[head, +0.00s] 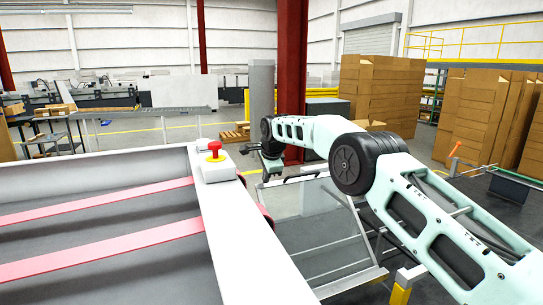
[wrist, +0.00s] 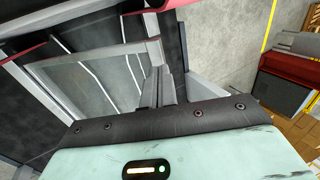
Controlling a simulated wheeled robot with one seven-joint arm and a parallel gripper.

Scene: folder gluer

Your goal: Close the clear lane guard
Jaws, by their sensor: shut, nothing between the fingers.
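The clear lane guard (head: 318,202) is a see-through panel in a pale metal frame, beside the machine's right side wall. My gripper is shut and empty. I cannot tell whether it touches the frame.
A red stop button (head: 214,150) on a pale box stands on the machine's side wall (head: 250,240). Red belts (head: 110,245) run inside the machine. Stacked cardboard (head: 380,90) stands behind my arm. Open floor (wrist: 215,55) shows right of the fingers in the wrist view.

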